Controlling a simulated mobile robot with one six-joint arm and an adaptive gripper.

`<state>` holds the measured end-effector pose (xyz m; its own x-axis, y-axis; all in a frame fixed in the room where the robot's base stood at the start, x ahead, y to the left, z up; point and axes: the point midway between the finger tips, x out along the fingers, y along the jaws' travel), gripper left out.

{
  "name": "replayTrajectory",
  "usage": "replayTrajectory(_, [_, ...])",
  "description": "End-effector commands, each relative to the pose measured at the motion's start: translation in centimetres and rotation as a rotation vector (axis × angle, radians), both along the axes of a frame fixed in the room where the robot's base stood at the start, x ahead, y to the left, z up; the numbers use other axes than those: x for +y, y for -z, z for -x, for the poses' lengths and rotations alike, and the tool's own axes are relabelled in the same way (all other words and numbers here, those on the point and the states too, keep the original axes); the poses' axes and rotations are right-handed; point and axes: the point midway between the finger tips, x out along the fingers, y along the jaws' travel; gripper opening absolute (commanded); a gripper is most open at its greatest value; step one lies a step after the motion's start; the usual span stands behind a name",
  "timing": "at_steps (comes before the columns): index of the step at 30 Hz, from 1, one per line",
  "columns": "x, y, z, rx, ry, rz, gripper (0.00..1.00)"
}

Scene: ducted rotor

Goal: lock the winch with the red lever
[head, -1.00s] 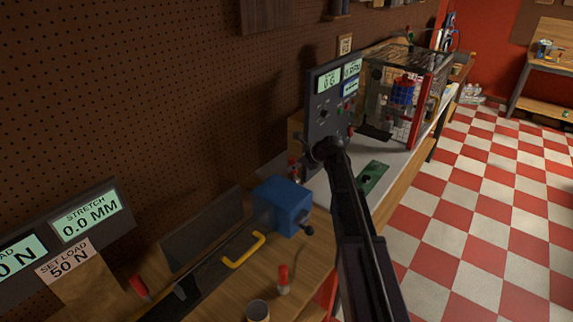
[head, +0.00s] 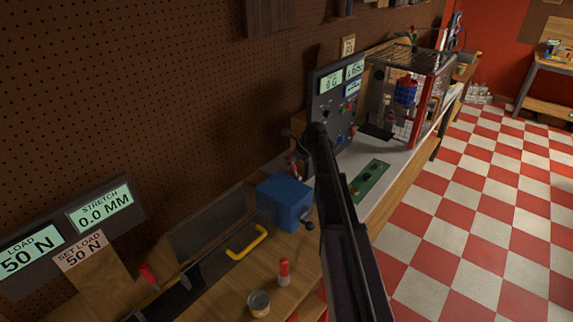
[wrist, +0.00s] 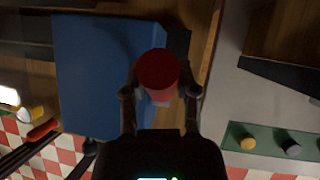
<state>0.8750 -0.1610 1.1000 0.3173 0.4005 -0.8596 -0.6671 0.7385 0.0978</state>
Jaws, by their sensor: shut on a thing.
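The winch is a blue box (head: 285,202) on the wooden bench in the head view. It also fills the left of the wrist view as a blue block (wrist: 95,75). A lever with a round red knob (wrist: 159,70) stands beside the blue box. Its red part shows in the head view (head: 292,166), partly behind my arm. My gripper (wrist: 161,92) is shut on the red knob, one finger on each side. The lower part of the lever is mostly hidden beneath the knob.
A yellow handle (head: 247,243), a red-topped object (head: 284,270) and a small can (head: 259,304) are on the bench in front. A readout (head: 30,255) says LOAD 50 N. A green board (head: 371,180) lies right of the winch. A grey control panel (head: 335,105) stands behind.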

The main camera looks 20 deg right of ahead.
Motion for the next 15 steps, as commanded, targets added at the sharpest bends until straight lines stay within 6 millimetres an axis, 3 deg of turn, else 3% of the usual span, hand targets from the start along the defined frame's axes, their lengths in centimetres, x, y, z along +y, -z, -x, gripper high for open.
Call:
replayTrajectory(11, [-0.8,0.0,0.3,0.005,0.009,-0.009,0.0])
replayTrajectory(12, [-0.9,0.0,0.4,0.005,0.01,-0.008,0.44])
replayTrajectory(15, [-1.0,0.0,0.4,0.005,0.011,-0.007,0.73])
